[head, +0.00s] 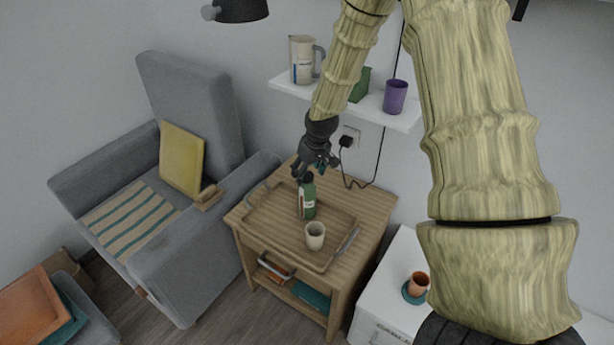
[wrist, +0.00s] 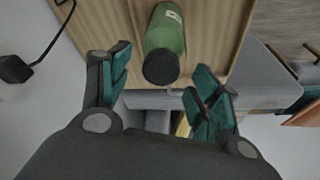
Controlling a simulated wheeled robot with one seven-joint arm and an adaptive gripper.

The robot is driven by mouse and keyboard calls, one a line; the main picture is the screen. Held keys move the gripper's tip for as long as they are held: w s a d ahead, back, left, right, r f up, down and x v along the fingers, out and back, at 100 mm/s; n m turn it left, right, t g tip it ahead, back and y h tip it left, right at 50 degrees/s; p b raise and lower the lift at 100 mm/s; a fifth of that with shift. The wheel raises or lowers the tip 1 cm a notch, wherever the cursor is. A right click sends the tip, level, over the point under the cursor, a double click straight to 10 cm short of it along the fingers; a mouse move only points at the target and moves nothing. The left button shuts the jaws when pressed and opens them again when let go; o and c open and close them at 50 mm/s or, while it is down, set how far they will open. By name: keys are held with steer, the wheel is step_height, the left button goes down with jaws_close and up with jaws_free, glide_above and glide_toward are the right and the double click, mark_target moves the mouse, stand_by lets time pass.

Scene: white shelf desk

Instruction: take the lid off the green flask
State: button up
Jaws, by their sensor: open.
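The green flask (head: 307,201) stands upright in a wooden tray (head: 335,265) on a small wooden side table. Its dark lid (head: 306,179) is on top. My gripper (head: 308,173) is at the flask's top in the head view, coming from above and behind. In the wrist view the green flask (wrist: 165,30) shows with its black lid (wrist: 161,68) toward me. There the open gripper (wrist: 157,87) has one teal-padded finger on each side of the lid's line, with visible gaps. I see nothing held between the fingers.
A pale cup (head: 315,236) stands in the tray just in front of the flask. A wall shelf (head: 350,102) with a jug (head: 302,60) and a purple cup (head: 395,97) is above. A black plug and cable (head: 346,142) hang behind the table. A grey armchair (head: 190,90) stands left.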

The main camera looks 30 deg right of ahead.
steer(key=shift+w+f, duration=0.15)
steer(key=shift+f, duration=0.5)
steer(key=c, duration=0.9)
steer(key=shift+r, duration=0.1)
